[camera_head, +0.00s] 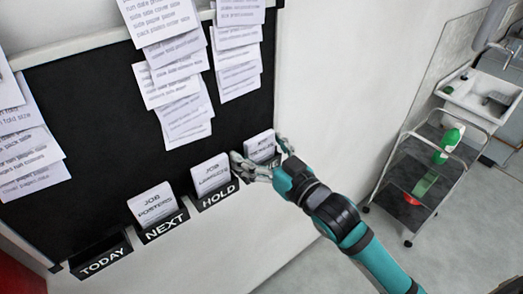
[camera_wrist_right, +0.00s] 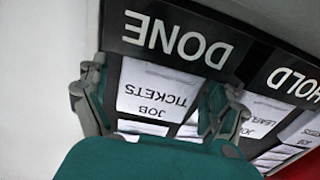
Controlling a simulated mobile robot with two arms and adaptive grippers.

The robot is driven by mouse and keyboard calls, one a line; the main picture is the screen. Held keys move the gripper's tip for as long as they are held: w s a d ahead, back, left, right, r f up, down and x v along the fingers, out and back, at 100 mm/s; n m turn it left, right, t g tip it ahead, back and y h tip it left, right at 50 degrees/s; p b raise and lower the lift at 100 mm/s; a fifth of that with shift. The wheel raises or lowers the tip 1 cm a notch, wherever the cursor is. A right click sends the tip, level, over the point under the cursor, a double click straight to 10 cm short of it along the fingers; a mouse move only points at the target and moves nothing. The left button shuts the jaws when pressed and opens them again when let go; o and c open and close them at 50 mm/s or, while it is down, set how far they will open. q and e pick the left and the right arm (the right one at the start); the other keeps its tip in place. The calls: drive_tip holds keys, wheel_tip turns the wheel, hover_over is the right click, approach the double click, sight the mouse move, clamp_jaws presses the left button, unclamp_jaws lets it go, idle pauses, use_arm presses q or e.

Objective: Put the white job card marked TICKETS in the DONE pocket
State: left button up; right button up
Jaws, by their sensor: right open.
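The white card marked JOB TICKETS (camera_wrist_right: 155,88) stands in the black DONE pocket (camera_wrist_right: 178,42), its upper part showing above the pocket's lettered front. In the head view the card (camera_head: 261,146) is at the right end of the pocket row, and the DONE lettering is hidden behind my right gripper. My right gripper (camera_head: 262,163) is open in front of this pocket. In the right wrist view its fingers (camera_wrist_right: 160,100) are spread, one on each side of the card. Whether they touch it is unclear. My left gripper is not in view.
Left of it, the HOLD pocket (camera_head: 218,196) bears a JOB LEAFLETS card and the NEXT pocket (camera_head: 165,227) a JOB POSTERS card. The TODAY pocket (camera_head: 100,255) looks empty. Paper sheets (camera_head: 180,75) hang on the black board above. A trolley (camera_head: 415,185) stands at right.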

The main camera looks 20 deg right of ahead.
drive_tip(key=shift+r, duration=0.2)
drive_tip(key=v, duration=0.2)
drive_tip(key=b+v, duration=0.1)
drive_tip(key=v, duration=0.1)
drive_tip(key=b+v, duration=0.1)
drive_tip(key=v, duration=0.1)
drive_tip(key=shift+f, duration=0.3)
drive_tip(key=p, duration=0.4)
approach(262, 154)
drive_tip(key=shift+s, duration=0.6)
drive_tip(key=shift+d+r, duration=0.3)
drive_tip(key=shift+r, duration=0.05)
